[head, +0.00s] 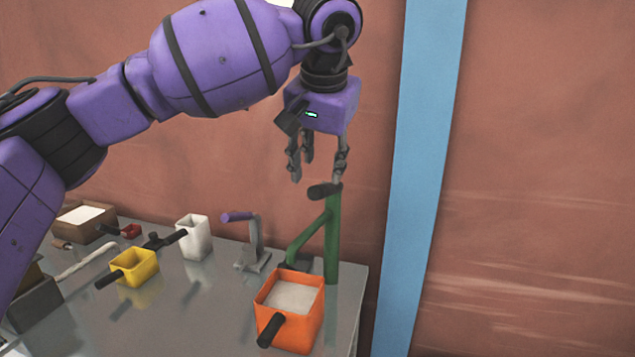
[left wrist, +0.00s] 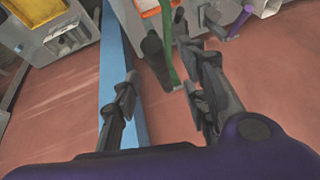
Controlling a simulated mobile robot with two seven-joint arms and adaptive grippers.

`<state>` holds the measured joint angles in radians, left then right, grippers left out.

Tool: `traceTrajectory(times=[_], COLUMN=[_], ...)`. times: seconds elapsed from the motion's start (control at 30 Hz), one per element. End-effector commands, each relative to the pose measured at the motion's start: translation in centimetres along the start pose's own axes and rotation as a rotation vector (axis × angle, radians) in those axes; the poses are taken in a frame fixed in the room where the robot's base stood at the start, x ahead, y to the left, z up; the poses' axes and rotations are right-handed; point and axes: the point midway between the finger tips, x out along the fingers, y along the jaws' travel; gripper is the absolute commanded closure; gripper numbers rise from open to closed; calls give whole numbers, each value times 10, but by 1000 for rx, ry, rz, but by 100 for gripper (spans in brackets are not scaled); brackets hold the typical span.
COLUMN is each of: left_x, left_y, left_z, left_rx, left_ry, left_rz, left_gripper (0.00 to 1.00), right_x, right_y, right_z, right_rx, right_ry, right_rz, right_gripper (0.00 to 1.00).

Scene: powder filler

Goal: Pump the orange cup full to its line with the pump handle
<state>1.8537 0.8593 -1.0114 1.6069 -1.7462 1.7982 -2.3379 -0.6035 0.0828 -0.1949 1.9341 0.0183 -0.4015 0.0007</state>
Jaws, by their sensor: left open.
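The orange cup (head: 290,312) stands on the grey table at the front right, with pale powder inside and a black handle pointing toward the front left. Its exact fill line cannot be made out. Just behind it rises a green pump (head: 333,240) with a slanting green arm. A black pump handle (head: 322,191) sits at its top. My left gripper (head: 317,175) is open and empty, pointing down just above the black handle. In the left wrist view the black handle (left wrist: 152,48) shows between the spread fingers (left wrist: 160,95). My right gripper is not in view.
A grey stand with a purple handle (head: 238,216), a white cup (head: 193,237) and a yellow cup (head: 140,267) stand to the left. A brown box (head: 92,225) with white contents is farther left. A blue post (head: 420,170) rises at right.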

Motion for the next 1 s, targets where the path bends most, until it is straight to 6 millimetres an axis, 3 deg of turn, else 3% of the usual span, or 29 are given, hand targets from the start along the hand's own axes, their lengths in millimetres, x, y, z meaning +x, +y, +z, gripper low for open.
traceTrajectory(times=[0.43, 0.83, 1.0], left_x=[63, 75, 75], left_y=[1, 1, 1], left_z=[1, 0, 0], left_rx=[0, 0, 0], left_ry=[-1, 1, 0], left_rz=[1, 1, 1], left_gripper=[60, 60, 80], right_x=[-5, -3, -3], right_y=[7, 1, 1], right_z=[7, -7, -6], right_rx=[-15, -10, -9], right_ry=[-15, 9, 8], right_rz=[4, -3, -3], right_gripper=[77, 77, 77])
